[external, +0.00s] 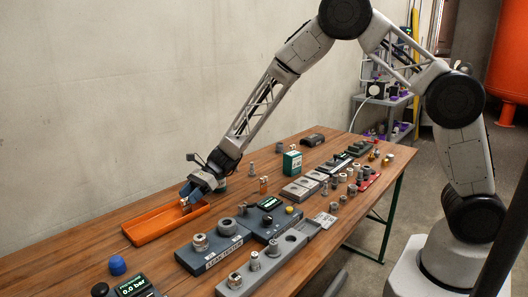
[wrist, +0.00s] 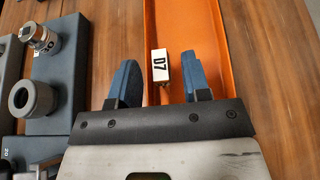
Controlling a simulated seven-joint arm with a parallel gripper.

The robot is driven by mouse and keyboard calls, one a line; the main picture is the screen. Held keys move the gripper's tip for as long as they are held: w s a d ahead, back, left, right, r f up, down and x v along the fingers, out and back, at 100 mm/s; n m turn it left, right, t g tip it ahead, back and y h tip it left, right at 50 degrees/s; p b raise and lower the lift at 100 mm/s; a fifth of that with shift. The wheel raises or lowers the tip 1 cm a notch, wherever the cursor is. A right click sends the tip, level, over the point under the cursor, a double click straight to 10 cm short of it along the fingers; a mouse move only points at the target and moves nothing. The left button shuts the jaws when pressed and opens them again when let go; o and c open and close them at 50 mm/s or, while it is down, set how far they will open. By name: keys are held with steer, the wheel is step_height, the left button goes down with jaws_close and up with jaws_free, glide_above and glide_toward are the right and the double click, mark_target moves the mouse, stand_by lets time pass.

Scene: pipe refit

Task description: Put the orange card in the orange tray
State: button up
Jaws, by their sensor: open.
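The orange tray (external: 150,232) lies long and shallow on the wooden table at the left; in the wrist view its right part (wrist: 208,30) runs away from my gripper. My gripper (external: 188,203) is low over the tray's right end, its two blue fingers apart.
A grey-blue leak tester (external: 212,257) with metal fittings stands right of the tray. A blue cap (external: 117,265) is nearer the front. A small orange-brown piece (external: 263,186) and a green box (external: 292,163) stand beyond my gripper. Table space by the wall is clear.

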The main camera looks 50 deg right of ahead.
steer(key=v, duration=1.1)
steer(key=shift+d, duration=0.25)
steer(key=shift+r, duration=0.1)
steer(key=shift+r, duration=0.1)
stand_by(0.4)
steer(key=s+d+r+n+h, duration=0.3)
steer(key=s+d+r+n, duration=0.2)
steer(key=s+d+r, duration=0.5)
steer(key=s+d+r+n+h, duration=0.3)
steer(key=s+d+r+n, duration=0.4)
steer(key=s, duration=0.5)
steer(key=s+d+r+n+t+h, duration=0.1)
steer(key=s+d+n+h, duration=0.1)
steer(key=s+d, duration=0.3)
steer(key=s+d+r+n+h, duration=0.2)
steer(key=s+d, duration=0.3)
steer(key=s, duration=0.7)
steer(key=s+d+r+n+t+h, duration=0.1)
steer(key=s+d+r+h, duration=0.1)
steer(key=s+d, duration=0.3)
steer(key=s+h, duration=0.1)
steer(key=s, duration=0.2)
steer(key=shift+s+n+t, duration=0.25)
steer(key=shift+n+t, duration=0.05)
steer(key=shift+n, duration=0.1)
